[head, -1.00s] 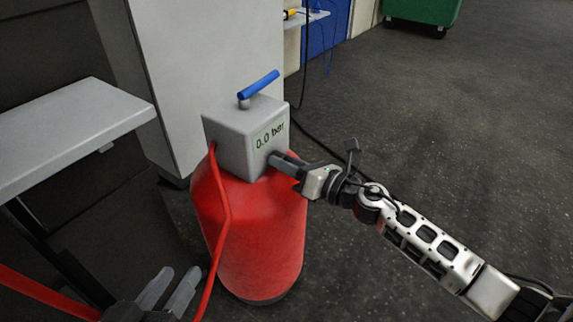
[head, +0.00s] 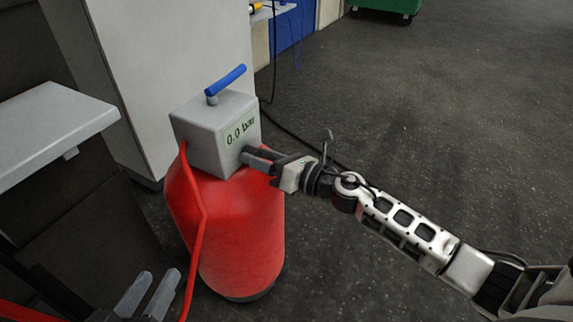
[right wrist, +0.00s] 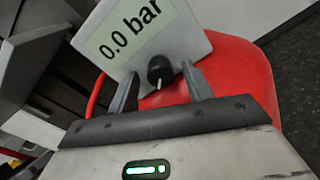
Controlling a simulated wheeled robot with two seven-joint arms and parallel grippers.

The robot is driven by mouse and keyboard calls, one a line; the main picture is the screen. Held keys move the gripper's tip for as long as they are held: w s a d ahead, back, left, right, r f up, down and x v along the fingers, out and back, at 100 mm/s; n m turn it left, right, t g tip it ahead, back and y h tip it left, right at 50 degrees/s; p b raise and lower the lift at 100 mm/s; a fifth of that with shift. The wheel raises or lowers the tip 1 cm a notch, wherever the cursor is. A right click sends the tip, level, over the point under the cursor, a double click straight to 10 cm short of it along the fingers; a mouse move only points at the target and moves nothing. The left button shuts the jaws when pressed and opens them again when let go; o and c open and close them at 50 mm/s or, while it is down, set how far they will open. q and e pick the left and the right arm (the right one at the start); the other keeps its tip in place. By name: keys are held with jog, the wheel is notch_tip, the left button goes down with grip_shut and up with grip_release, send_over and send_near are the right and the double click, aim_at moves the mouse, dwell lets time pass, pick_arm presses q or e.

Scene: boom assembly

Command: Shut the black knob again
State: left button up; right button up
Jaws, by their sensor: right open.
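The black knob (right wrist: 160,70) is on the grey box's front, below the 0.0 bar display (right wrist: 130,28); its white mark points downward in the right wrist view. My right gripper (right wrist: 161,86) is open, with one finger on either side of the knob and visible gaps between. In the head view the right gripper (head: 259,162) is at the lower front of the grey box (head: 196,140) and hides the knob. The box sits on a red tank (head: 238,230). My left gripper (head: 158,277) is low at the left, fingers apart, empty.
A blue lever handle (head: 228,79) tops the box. A red hose (head: 201,225) hangs down the tank's left side. A grey shelf (head: 45,135) is at the left and a pale cabinet (head: 165,60) behind. The floor at the right is open.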

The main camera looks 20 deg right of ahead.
jog(key=v, duration=1.5)
jog(key=shift+s, duration=0.2)
jog(key=shift+d+r, duration=0.1)
jog(key=shift+d, duration=0.05)
